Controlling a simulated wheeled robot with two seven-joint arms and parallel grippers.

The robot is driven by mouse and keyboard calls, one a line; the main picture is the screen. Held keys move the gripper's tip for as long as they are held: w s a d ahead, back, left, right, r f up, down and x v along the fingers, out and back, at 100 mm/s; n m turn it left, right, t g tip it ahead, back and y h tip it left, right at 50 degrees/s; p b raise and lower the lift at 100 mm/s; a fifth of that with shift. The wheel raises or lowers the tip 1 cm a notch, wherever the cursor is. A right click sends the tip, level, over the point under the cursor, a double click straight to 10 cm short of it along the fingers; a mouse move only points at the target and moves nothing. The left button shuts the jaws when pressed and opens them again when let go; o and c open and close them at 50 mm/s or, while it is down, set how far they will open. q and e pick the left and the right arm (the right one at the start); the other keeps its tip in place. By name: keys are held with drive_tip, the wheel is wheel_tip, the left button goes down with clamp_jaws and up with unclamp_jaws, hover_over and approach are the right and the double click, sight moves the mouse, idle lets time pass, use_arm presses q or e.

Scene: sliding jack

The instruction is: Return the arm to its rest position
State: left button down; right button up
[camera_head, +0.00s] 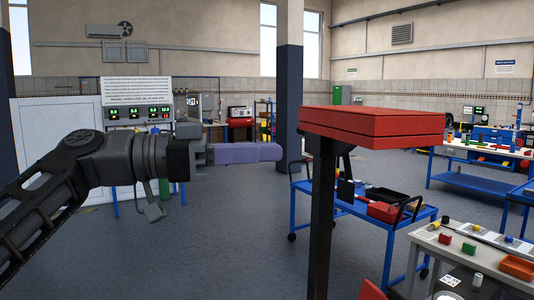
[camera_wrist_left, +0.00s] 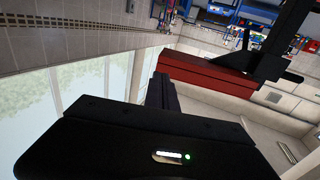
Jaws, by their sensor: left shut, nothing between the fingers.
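My left arm comes in from the left in the head view, stretched out level. Its gripper (camera_head: 268,152) has purple fingers that lie together, pointing right, with nothing held. The fingertips end short of the left end of a red block (camera_head: 375,124) on a dark upright post (camera_head: 323,215), with a visible gap in the picture. In the left wrist view the dark fingers (camera_wrist_left: 161,92) are together, and the red block (camera_wrist_left: 205,82) shows beyond them, tilted by the camera's roll. My right gripper is in neither view.
A blue cart (camera_head: 352,207) with trays stands behind the post. A workbench (camera_head: 455,245) with small coloured parts is at the lower right, and another bench (camera_head: 470,152) stands farther back. A white cabinet (camera_head: 55,130) is at the left. Open floor (camera_head: 225,240) lies below my left gripper.

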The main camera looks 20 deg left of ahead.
use_arm(q)
drive_tip(key=w+d+f+n+t+y, duration=0.2)
drive_tip(key=w+d+f+n+y, duration=0.25)
drive_tip(key=w+f, duration=0.4)
drive_tip(key=w+d+f+n+t+y, duration=0.1)
drive_tip(key=w+d+f+n+y, duration=0.2)
drive_tip(key=w+f+n, duration=0.5)
drive_tip(key=d+f+g+y, duration=0.1)
drive_tip(key=d+f+y, duration=0.1)
drive_tip(key=f, duration=1.2)
drive_tip(key=d+f+g+y, duration=0.1)
drive_tip(key=f+y, duration=0.1)
drive_tip(key=f, duration=1.2)
drive_tip(key=s+f+g, duration=0.2)
drive_tip(key=s+f, duration=0.4)
drive_tip(key=f, duration=0.6)
drive_tip(key=s+f+g, duration=0.2)
drive_tip(key=s+f, duration=0.4)
drive_tip(key=f, duration=0.7)
drive_tip(key=s+f+g, duration=0.2)
drive_tip(key=s+f, duration=0.5)
drive_tip(key=s, duration=0.3)
drive_tip(key=s+f+n+g, duration=0.1)
drive_tip(key=s+f+g, duration=0.2)
drive_tip(key=s+f, duration=0.3)
drive_tip(key=s, duration=0.5)
drive_tip(key=shift+s+f, duration=0.3)
drive_tip(key=shift+f, duration=0.05)
